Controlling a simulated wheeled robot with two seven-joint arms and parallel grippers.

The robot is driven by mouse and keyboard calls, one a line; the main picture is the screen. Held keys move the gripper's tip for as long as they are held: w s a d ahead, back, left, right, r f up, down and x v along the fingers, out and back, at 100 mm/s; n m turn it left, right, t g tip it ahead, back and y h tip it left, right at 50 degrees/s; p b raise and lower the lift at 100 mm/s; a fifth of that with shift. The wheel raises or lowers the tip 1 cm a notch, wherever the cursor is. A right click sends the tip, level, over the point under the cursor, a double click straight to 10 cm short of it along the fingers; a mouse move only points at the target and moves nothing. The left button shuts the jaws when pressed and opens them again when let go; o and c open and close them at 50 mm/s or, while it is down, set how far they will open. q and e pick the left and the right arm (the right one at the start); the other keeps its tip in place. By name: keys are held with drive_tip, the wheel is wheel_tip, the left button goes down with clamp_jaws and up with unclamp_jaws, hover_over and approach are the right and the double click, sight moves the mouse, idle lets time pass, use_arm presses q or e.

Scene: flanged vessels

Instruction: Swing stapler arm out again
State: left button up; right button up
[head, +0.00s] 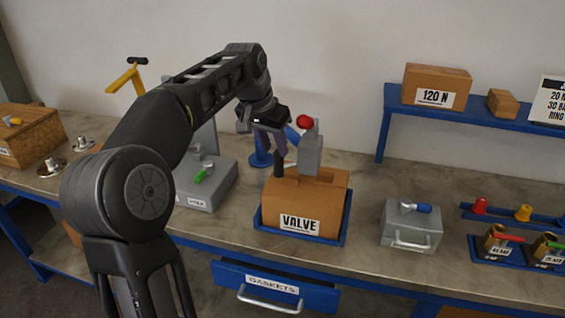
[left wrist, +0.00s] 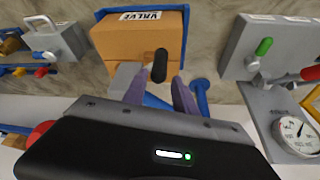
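The stapler's grey head (head: 310,154), topped by a red knob (head: 304,121), stands over the carton marked VALVE (head: 325,190). A blue post (head: 260,152) and part of a blue arm show behind it. A black handle (head: 278,163) hangs beside the head; it also shows in the left wrist view (left wrist: 160,66). My left gripper (head: 269,145) is above the carton's back left, its fingers (left wrist: 160,88) spread on either side of the handle with gaps visible. The red knob (left wrist: 38,133) is partly hidden by the gripper body. My right gripper is not in view.
The carton sits in a blue tray (head: 256,220). A grey box with a green lever (head: 206,190) stands to the left, and a grey box with a blue lever (head: 411,228) to the right. A blue shelf (head: 480,118) hangs at back right. Bench between is clear.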

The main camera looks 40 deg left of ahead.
sight(279, 161)
use_arm(q)
drive_tip(key=p+x, duration=0.1)
drive_tip(key=x, duration=0.6)
drive_tip(key=shift+w+f, duration=0.1)
drive_tip(key=shift+f, duration=0.3)
drive_tip(key=c, duration=0.7)
clamp_jaws()
drive_tip(key=shift+a+r, duration=0.15)
drive_tip(key=shift+r, duration=0.05)
